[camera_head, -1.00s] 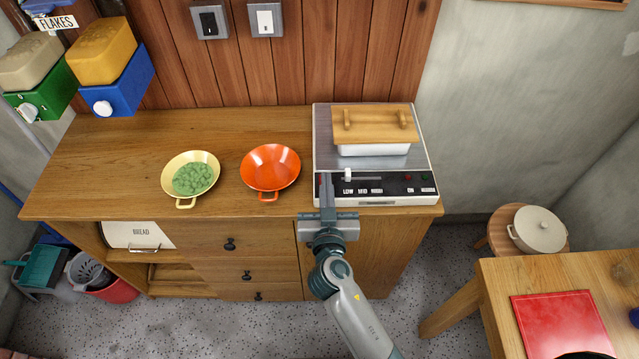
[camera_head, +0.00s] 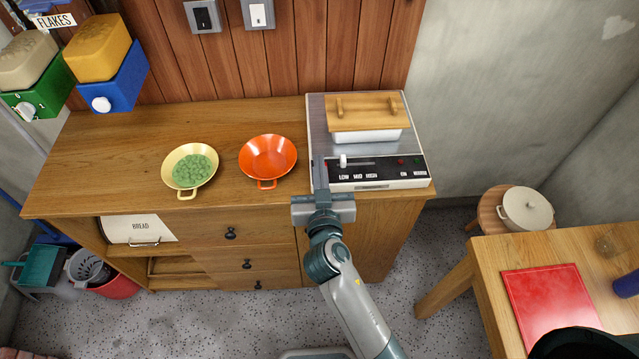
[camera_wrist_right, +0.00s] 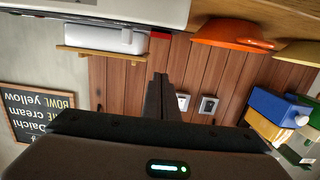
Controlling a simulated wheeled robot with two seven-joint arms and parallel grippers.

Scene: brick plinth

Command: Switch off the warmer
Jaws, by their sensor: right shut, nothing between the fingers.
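The warmer (camera_head: 315,110) is a pale box with a steel top at the right end of the counter. Its black front panel has a white slider knob (camera_head: 343,161) above the word LOW, at the left of its slot. A red button (camera_head: 402,162) and a dark green one (camera_head: 417,161) sit at the panel's right. My right gripper (camera_head: 319,161) is shut and empty, its fingers over the panel's left end, just left of the knob. I cannot tell whether it touches the panel. Its fingers (camera_wrist_right: 160,92) also show in the right wrist view. My left gripper is out of view.
A white dish with a wooden lid (camera_head: 366,106) stands on the warmer. An orange pan (camera_head: 268,156) and a yellow pan (camera_head: 188,165) with green pieces are left of it. Wall switches (camera_head: 259,13) are above. A table with a red mat (camera_head: 553,302) is at right.

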